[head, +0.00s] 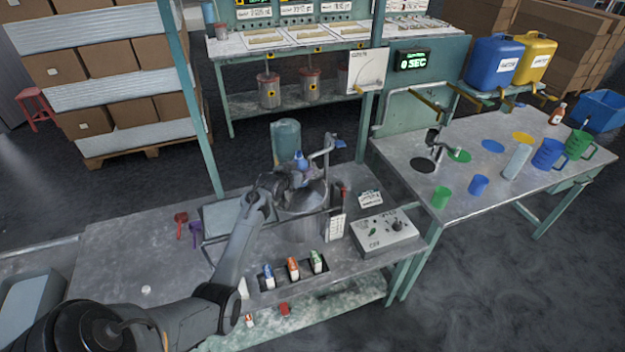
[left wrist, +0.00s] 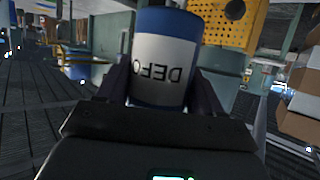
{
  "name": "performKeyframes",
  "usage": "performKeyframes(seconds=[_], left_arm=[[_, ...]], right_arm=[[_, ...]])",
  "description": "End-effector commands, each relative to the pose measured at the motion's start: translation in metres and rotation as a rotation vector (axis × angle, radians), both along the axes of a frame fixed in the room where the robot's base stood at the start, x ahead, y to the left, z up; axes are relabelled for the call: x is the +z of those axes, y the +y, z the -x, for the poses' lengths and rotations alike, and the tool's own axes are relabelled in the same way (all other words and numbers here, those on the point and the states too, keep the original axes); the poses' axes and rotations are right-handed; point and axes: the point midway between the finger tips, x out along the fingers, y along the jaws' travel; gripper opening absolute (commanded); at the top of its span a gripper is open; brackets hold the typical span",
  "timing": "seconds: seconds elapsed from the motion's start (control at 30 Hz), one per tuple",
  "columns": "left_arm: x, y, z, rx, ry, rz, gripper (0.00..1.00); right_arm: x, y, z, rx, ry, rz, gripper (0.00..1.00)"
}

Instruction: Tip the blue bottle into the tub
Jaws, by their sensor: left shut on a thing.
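The blue bottle (left wrist: 163,62) has a white label reading "DEFO". The letters appear upside down in the left wrist view. My left gripper (left wrist: 163,88) is shut on it, with a dark finger on each side. In the head view the blue bottle (head: 300,161) is small and held by my left gripper (head: 297,177), over the round metal tub (head: 303,203). My gripper and arm hide part of the tub, and its contents cannot be made out. The bottle's mouth is not clearly visible. My right gripper is not in view.
A rack on the near bench holds small items coloured blue (head: 268,276), orange (head: 293,267) and green (head: 317,262). A control box (head: 384,236) stands right of the tub. Red (head: 181,224) and purple (head: 196,234) scoops lie at left. A bent metal pipe (head: 325,150) rises behind the tub.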

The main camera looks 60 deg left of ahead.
Motion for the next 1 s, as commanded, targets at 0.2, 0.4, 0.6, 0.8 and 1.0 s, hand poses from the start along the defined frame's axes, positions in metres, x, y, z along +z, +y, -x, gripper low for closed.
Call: performKeyframes(seconds=[0.2, 0.4, 0.6, 0.8, 1.0], left_arm=[[-0.001, 0.011, 0.002, 0.013, 0.000, 0.001, 0.31], [-0.011, 0.011, 0.002, 0.014, -0.001, -0.001, 0.31], [-0.024, 0.011, 0.002, 0.014, -0.001, -0.001, 0.31], [-0.037, 0.011, 0.002, 0.013, 0.000, -0.001, 0.31], [-0.032, 0.013, 0.009, 0.012, 0.107, -0.033, 0.31]], right_arm=[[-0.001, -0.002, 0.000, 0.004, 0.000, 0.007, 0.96], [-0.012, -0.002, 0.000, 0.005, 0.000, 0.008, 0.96], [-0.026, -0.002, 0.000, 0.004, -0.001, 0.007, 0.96], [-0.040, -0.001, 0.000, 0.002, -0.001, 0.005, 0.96], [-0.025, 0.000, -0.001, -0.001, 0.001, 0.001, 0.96]])
